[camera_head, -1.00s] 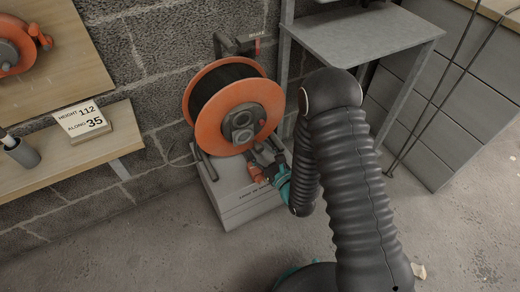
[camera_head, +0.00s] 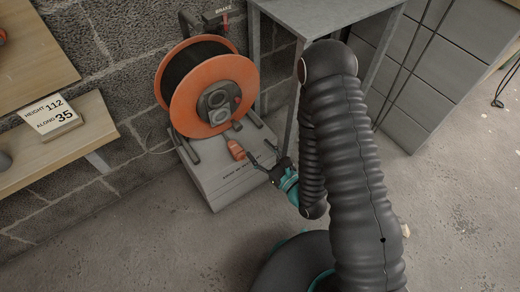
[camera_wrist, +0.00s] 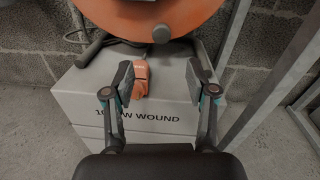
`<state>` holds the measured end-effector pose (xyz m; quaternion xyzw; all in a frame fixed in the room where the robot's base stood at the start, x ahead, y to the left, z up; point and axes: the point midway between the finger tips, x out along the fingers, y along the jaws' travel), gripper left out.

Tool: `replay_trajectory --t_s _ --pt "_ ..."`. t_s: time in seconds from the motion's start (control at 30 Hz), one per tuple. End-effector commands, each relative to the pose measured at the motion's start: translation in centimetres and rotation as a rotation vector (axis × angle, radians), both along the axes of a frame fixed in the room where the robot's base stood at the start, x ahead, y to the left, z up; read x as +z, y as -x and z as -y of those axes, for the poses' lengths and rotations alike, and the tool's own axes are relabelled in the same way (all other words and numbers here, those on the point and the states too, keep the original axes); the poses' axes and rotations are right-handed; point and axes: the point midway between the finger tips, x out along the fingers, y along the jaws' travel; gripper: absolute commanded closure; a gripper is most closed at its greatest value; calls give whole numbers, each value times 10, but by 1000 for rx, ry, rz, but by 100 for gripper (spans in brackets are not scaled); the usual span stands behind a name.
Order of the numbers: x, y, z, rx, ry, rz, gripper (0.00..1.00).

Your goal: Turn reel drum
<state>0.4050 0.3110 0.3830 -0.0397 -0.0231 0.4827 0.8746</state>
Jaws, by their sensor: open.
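The reel drum (camera_head: 177,108) has orange discs with black conduit wound between them and a grey hub; it stands upright on a grey block. In the wrist view, the orange piece (camera_wrist: 140,76) lies between the lines of my open fingers, nearer the left one, beyond the tips. The drum's lower edge (camera_wrist: 150,14) shows at the top.
The grey block (camera_head: 215,190) carries lettering ending in "WOUND". A red-tipped lever (camera_head: 223,21) labelled BRAKE is above the drum. A grey metal stand (camera_head: 310,20) rises close on the right. A wooden shelf (camera_head: 85,135) with a "HEIGHT 112, ALONG 35" sign is left. Floor in front is clear.

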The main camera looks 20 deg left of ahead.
Motion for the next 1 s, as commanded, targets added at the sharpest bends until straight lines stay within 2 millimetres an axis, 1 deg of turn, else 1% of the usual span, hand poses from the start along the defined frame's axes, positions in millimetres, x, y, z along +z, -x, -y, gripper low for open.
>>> replay_trajectory --t_s 0.03,0.07,0.1,0.17,0.2,0.23,0.27,0.33,0.4,0.5,0.6,0.67,0.77,0.8,0.87,0.9,1.0 --pt "0 0 0 0 0 0 46" --pt "0 0 0 0 0 0 53" --pt "-2 -1 1 -3 1 0 63" --pt "-5 -5 5 -14 -1 2 78" --pt "-7 -9 8 -26 -3 5 88" --pt "-8 -13 12 -36 -6 11 96" --pt "-9 -19 16 -50 -9 17 100" --pt "-9 -38 25 -84 -25 50 100" --pt "-3 -60 30 -90 -61 102 100" --pt "8 -88 32 -45 -99 201 100" --pt "20 -107 31 27 -92 328 100" --pt "26 -116 30 80 -74 418 100" --pt "35 -128 29 185 -14 611 100" --pt "38 -132 30 232 20 702 100" --pt "40 -135 30 312 78 846 100" --pt "41 -136 30 368 119 945 100" --pt "38 -132 28 508 210 1178 100"
